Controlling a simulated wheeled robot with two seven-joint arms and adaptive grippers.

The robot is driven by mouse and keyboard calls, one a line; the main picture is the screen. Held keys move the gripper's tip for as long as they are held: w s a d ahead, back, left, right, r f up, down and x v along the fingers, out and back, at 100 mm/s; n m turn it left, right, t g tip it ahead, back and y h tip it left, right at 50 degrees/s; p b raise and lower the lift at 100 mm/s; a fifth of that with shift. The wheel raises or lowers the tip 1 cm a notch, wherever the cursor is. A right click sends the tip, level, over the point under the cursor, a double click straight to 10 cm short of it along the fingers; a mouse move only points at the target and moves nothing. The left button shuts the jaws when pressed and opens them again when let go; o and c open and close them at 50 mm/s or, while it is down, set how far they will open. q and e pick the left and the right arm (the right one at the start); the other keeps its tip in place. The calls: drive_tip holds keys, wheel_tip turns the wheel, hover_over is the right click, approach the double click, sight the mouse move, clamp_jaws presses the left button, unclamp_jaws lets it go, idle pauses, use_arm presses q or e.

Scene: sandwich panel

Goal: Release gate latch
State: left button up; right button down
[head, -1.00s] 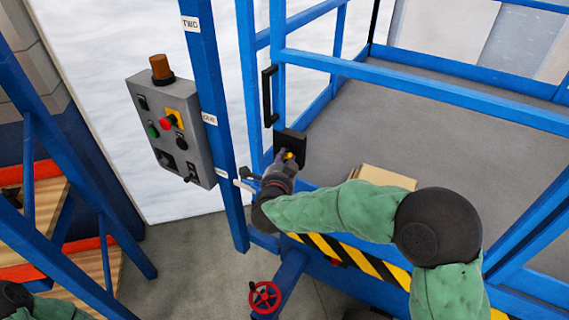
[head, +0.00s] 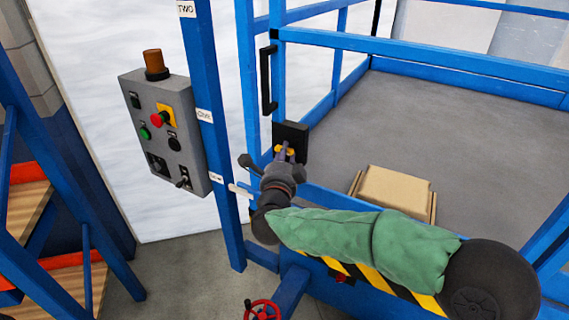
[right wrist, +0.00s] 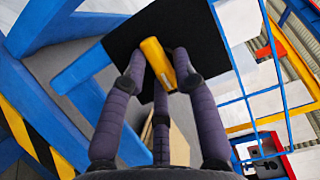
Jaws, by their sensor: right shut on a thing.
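The gate latch is a black plate (head: 298,134) with a yellow handle (head: 279,149), mounted on the blue gate frame (head: 279,90) below a black pull bar (head: 266,80). My right gripper (head: 286,152) is at the plate, its fingers shut on the yellow handle and partly hiding it. In the right wrist view, the yellow handle (right wrist: 157,60) sits tilted between the dark fingers of my right gripper (right wrist: 160,78), in front of the black plate (right wrist: 127,38). My left gripper is out of view.
A grey control box (head: 165,130) with buttons and an orange beacon (head: 154,63) stands left of the gate post. A cardboard box (head: 395,188) lies on the platform floor (head: 430,120). A red handwheel (head: 262,311) is below. Blue rails surround the platform.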

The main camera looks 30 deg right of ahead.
drive_tip(key=shift+f, duration=0.45)
drive_tip(key=c, duration=1.1)
unclamp_jaws()
drive_tip(key=shift+r, duration=0.1)
drive_tip(key=shift+r, duration=0.15)
drive_tip(key=v, duration=1.2)
